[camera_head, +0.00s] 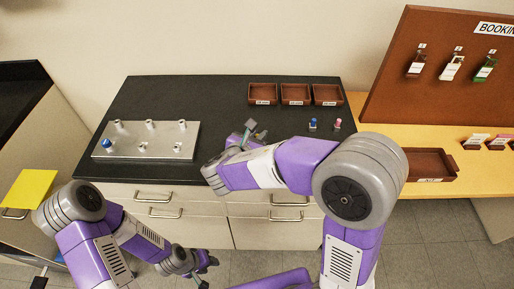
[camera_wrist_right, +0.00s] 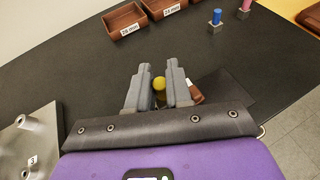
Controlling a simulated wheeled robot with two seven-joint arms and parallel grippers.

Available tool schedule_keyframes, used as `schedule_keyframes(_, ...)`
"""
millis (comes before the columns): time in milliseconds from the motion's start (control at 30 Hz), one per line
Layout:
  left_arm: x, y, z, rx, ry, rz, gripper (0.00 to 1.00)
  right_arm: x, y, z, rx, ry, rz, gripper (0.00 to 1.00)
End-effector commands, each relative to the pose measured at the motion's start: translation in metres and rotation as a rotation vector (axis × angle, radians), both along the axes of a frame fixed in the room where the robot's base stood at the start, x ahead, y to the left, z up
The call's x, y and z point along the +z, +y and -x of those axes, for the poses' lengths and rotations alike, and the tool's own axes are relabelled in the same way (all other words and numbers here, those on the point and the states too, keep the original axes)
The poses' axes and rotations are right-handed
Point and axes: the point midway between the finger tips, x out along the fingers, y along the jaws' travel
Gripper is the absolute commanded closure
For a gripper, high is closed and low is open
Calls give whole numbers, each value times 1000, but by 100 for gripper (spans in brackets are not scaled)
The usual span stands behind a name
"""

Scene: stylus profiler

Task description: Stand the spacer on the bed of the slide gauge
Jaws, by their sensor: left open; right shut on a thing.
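My right gripper (camera_wrist_right: 157,70) is shut on a small yellow cylinder (camera_wrist_right: 159,84), likely the spacer, over the dark worktop. Only its rounded end shows between the fingers. In the head view my right gripper (camera_head: 252,127) is small and partly behind its own arm. A reddish-brown piece with a pale end (camera_wrist_right: 195,93) lies just right of the fingers, beside a flat dark pad (camera_wrist_right: 228,88). I cannot tell whether these belong to the slide gauge, as the gripper hides that spot. My left gripper (camera_head: 207,265) is open and low in front of the drawers.
A metal plate (camera_head: 105,153) with several short posts and a blue knob stands at left on the worktop. Brown labelled trays (camera_head: 262,93) line the back. A blue peg (camera_head: 313,124) and a pink peg (camera_head: 337,124) stand on small blocks at right. The worktop between is mostly clear.

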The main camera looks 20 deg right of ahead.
Motion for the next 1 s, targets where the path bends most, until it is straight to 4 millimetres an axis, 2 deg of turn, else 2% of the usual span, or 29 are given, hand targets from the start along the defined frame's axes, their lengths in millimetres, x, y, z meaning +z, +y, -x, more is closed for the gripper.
schedule_keyframes(200,-17,0,0,0,-1,0,57,-38,0,0,1,3,4,100)
schedule_keyframes(300,-20,0,0,0,-1,0,57,-47,0,0,1,0,2,100)
schedule_keyframes(733,-23,0,0,0,-1,0,57,-52,0,0,0,0,1,100)
schedule_keyframes(767,-23,0,0,0,-1,0,57,-53,0,0,1,1,1,79)
schedule_keyframes(800,-22,0,-1,0,-1,0,57,-52,0,0,1,1,1,73)
schedule_keyframes(833,-22,0,-1,0,-1,0,57,-52,0,0,1,1,1,70)
schedule_keyframes(1000,-22,0,0,0,-1,0,57,-51,0,0,1,1,1,70)
